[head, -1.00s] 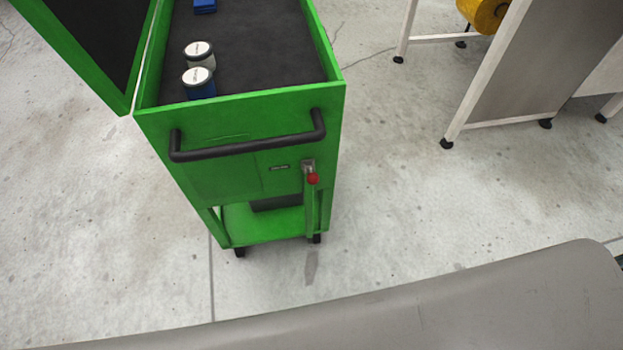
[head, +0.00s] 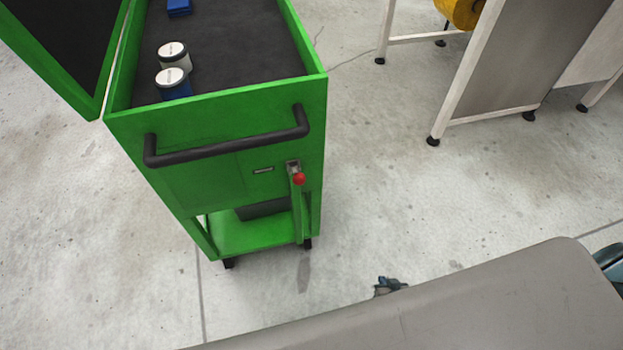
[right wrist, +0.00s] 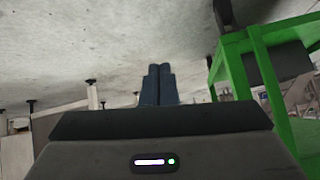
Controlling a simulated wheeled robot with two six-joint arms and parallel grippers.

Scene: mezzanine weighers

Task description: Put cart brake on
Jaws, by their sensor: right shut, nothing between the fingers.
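The green cart (head: 220,130) stands left of centre in the head view, its handle end facing me. A small lever with a red knob (head: 299,180), which looks like the brake, sits on a metal bracket on the end panel, below the right end of the black handle (head: 228,147). My right gripper (head: 392,284) just shows above the grey edge, low and right of the cart, apart from it. In the right wrist view its two fingers (right wrist: 158,72) are together and empty, with the cart's green frame (right wrist: 236,65) to their right. My left gripper is out of view.
Two white-lidded jars (head: 172,53) and a blue item (head: 179,8) lie in the cart's dark top tray. The lid stands open at left. A white-legged table (head: 462,75) with a yellow roll is at upper right. The floor between cart and table is clear.

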